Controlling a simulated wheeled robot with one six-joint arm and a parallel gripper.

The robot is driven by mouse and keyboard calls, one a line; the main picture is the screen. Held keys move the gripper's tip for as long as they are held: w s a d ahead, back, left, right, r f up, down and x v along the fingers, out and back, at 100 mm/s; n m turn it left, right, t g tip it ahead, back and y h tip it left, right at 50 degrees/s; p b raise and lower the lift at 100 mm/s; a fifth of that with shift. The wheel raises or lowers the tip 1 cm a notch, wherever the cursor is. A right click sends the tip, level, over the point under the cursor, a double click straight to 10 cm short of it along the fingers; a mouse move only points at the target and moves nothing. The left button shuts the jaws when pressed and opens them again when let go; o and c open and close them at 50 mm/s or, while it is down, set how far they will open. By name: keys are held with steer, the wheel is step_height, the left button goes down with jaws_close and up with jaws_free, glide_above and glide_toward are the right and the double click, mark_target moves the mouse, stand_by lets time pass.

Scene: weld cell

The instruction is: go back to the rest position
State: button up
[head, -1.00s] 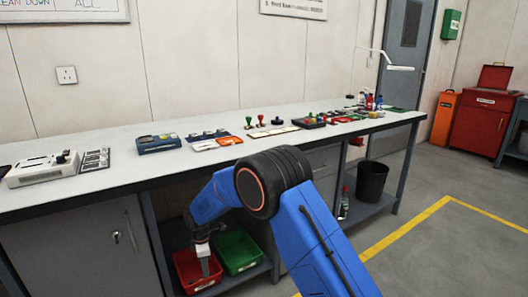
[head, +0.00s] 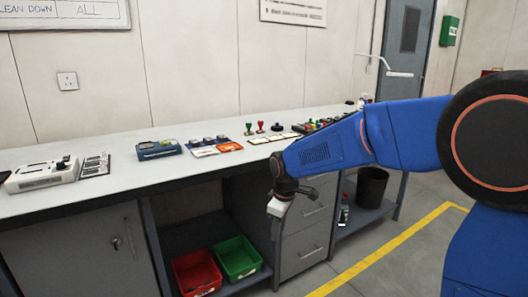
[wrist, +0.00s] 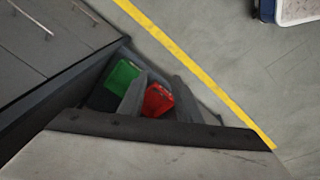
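My gripper (head: 278,207) hangs in front of the bench at drawer height, tilted downward, with my blue arm reaching in from the right. In the wrist view its two grey fingers (wrist: 160,97) stand apart, and I see nothing held between them. The red bin shows through the gap.
A red bin (head: 196,272) and a green bin (head: 237,257) sit on the low shelf under the workbench (head: 112,194). A grey drawer unit (head: 306,237) is behind my gripper. A black waste bin (head: 371,187) stands further right.

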steer(key=s+d+r+m, duration=0.3)
steer(key=s+d+r, duration=0.2)
steer(key=s+d, duration=0.3)
steer(key=s+d+m+t, duration=0.1)
steer(key=s+d+m, duration=0.4)
steer(key=s+d, duration=0.3)
steer(key=s+d+m+t, duration=0.1)
steer(key=s+d+m, duration=0.3)
steer(key=s, duration=1.2)
steer(key=d, duration=0.4)
steer(key=shift+s+d+m+t+h, duration=0.15)
steer(key=shift+s+m+t+h, duration=0.25)
